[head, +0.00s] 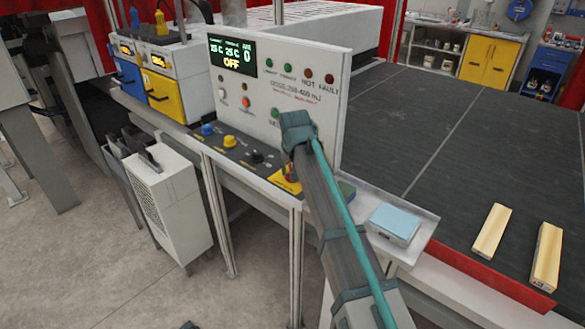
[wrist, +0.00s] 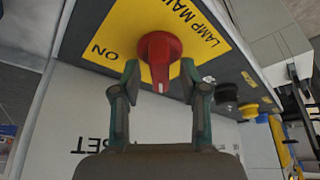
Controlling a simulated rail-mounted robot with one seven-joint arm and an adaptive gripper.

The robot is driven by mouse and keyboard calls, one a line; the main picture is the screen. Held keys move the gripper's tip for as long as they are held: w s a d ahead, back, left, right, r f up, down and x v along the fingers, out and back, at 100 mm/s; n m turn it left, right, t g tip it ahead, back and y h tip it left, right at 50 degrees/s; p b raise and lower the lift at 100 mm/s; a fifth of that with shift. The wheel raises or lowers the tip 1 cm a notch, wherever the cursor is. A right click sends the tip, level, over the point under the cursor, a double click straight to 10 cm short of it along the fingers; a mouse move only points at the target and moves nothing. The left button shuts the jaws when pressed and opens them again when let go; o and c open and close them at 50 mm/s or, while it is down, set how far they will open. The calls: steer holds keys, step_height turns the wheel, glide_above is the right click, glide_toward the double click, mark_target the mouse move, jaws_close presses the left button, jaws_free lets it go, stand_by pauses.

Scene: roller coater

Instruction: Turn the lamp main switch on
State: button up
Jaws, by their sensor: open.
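The lamp main switch (wrist: 160,52) is a red rotary knob on a yellow plate (wrist: 100,42) in the wrist view. Its handle's white mark points down in the picture, toward my gripper. The word ON is printed left of the knob, and LAMP MAIN is printed to its right. My gripper (wrist: 160,70) is open, with one fingertip on each side of the handle and small gaps showing. In the head view a corner of the yellow plate (head: 284,184) shows below my arm, which hides most of the switch and my fingers.
Black and yellow knobs (head: 230,141) line the same ledge. The upright control panel (head: 262,95) stands right behind it, its display reading OFF. A shelf with a light blue box (head: 394,222) is to the right, beside the dark conveyor bed (head: 440,130) with two wooden blocks.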

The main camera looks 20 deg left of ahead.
steer(key=shift+c, duration=0.4)
jaws_close()
steer(key=shift+m, duration=0.4)
steer(key=m+h, duration=0.1)
steer(key=m, duration=0.1)
steer(key=m+b, duration=0.1)
steer(key=shift+a+m+h, duration=0.2)
steer(key=shift+m+h, duration=0.2)
steer(key=m, duration=0.2)
steer(key=m+h+b, duration=0.1)
steer(key=m, duration=0.1)
steer(key=shift+w+a+h, duration=0.1)
steer(key=shift+h, duration=0.2)
steer(key=m+g+h+b, duration=0.1)
steer(key=m+b, duration=0.1)
steer(key=m, duration=0.3)
steer(key=shift+w+a, duration=0.1)
steer(key=m+g+h+b, duration=0.1)
steer(key=m, duration=0.3)
steer(key=shift+h, duration=0.3)
steer(key=shift+m, duration=0.3)
